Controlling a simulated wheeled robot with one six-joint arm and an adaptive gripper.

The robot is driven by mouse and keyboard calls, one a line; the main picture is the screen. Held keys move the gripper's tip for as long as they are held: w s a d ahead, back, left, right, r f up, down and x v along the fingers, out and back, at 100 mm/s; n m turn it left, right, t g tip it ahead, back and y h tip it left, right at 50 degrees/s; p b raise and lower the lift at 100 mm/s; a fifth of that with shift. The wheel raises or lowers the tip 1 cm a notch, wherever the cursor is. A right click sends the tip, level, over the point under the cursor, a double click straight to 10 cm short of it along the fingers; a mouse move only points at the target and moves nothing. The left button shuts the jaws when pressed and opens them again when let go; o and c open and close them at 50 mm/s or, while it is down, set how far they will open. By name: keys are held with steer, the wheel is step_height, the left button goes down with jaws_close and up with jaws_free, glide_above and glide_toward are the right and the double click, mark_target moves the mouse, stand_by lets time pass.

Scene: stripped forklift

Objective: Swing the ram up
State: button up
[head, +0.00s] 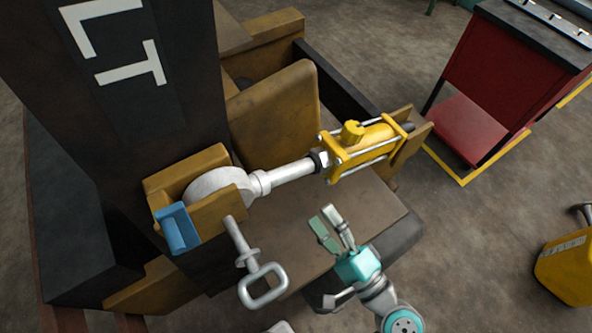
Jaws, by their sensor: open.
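The ram has a yellow cylinder body (365,146) with tie rods and a silver rod (288,174). It lies nearly level, tilted slightly up to the right. Its round rod eye (217,187) sits between the plates of a tan bracket (182,176) on the mast. A metal pin with a loop handle (262,285) sticks out below the bracket's front. My gripper (332,227) is open and empty, in front of and below the rod, apart from it. The cylinder's right end meets a tan bracket plate (413,138).
A blue block (177,229) is on the bracket's left front. The dark mast (160,90) rises at left. A tan panel (275,105) stands behind the rod. A red cabinet (500,85) is at upper right, a yellow object (570,270) at lower right. Floor between is clear.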

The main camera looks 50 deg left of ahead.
mark_target(285, 174)
steer(key=shift+n+g+y, duration=0.3)
steer(key=shift+g, duration=0.2)
steer(key=x, duration=0.8)
steer(key=r+x, duration=0.1)
steer(key=x, duration=0.2)
steer(key=shift+s+a+r, duration=0.2)
steer(key=shift+s, duration=0.1)
jaws_close()
